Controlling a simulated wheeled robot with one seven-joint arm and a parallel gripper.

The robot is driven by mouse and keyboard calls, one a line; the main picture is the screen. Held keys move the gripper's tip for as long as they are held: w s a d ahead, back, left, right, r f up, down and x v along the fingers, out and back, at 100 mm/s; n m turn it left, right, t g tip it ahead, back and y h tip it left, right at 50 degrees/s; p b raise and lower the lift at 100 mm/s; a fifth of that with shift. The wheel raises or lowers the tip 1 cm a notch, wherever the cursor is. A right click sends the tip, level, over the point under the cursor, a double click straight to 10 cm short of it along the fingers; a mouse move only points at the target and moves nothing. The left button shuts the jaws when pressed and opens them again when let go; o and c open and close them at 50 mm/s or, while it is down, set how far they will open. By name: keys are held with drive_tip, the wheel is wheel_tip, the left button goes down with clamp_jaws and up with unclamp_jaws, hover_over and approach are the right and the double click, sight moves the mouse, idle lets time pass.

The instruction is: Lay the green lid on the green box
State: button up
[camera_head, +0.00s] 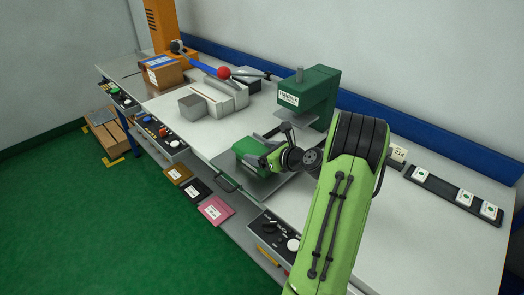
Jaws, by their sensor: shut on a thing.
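My gripper (263,160) is over the middle of the bench, shut on the green lid (246,146). The lid is a dark green, flat piece, partly hidden by the gripper. The green box (252,168) shows just under the lid, over a grey plate. At this size I cannot tell whether lid and box touch, or how well their edges line up.
A green press-like machine (312,92) stands close behind my gripper. A black strip with white blocks (450,190) lies at right. Drawers and control panels line the front edge.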

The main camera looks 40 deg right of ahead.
drive_tip(key=o, duration=0.9)
drive_tip(key=p+v, duration=0.3)
drive_tip(key=v, duration=1.2)
drive_tip(key=shift+s+r, duration=0.2)
drive_tip(key=shift+s, duration=0.15)
